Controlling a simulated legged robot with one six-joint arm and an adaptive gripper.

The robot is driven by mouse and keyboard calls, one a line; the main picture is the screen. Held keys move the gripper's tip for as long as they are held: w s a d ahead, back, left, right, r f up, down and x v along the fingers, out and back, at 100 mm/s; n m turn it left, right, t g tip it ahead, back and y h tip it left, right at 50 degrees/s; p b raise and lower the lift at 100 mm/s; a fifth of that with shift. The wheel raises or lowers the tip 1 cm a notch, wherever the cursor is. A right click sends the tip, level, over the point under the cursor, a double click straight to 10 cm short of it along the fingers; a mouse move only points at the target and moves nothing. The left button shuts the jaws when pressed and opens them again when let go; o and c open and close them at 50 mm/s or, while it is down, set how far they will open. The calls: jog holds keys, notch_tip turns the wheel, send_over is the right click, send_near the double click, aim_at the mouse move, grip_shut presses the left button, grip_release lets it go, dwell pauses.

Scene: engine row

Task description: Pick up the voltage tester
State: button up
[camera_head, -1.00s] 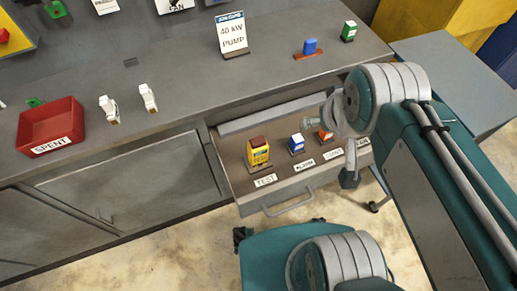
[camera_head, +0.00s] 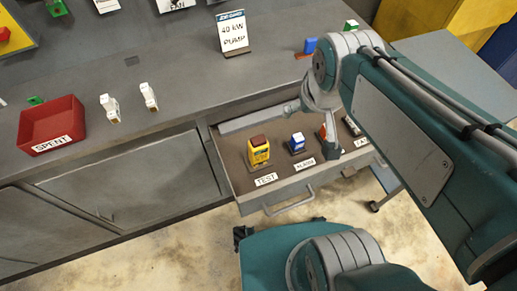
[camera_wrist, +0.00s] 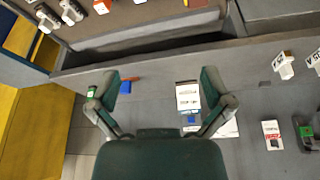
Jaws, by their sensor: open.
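The voltage tester, a yellow block with a brown top (camera_head: 258,152), stands upright in the open drawer (camera_head: 222,172) behind the TEST label in the head view. In the wrist view, a small red and yellow patch at the top edge may be part of it; I cannot tell. My gripper (camera_wrist: 158,92) is open and empty in the wrist view, its two green fingers wide apart above the grey bench top. In the head view my arm comes in from the right, and its wrist is over the drawer's right half, to the right of the tester.
A blue and white block (camera_head: 297,142) stands beside the tester behind an ALARM label; an orange block is partly hidden by my arm. A red SPENT tray (camera_head: 52,124), two white pieces and a 40 kW PUMP sign (camera_head: 232,33) stand on the bench.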

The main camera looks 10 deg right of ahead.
jog(key=w+a+f+n+g, duration=0.1)
jog(key=w+a+f+g, duration=0.2)
jog(key=w+a+f, duration=0.3)
jog(key=n+g, duration=0.1)
send_over(258, 139)
jog(key=f, duration=0.7)
jog(key=shift+w+f, duration=0.2)
jog(key=shift+w, duration=0.05)
jog(key=f, duration=1)
jog(key=shift+s+f, duration=0.2)
jog(key=shift+f, duration=0.1)
jog(key=c, duration=1.1)
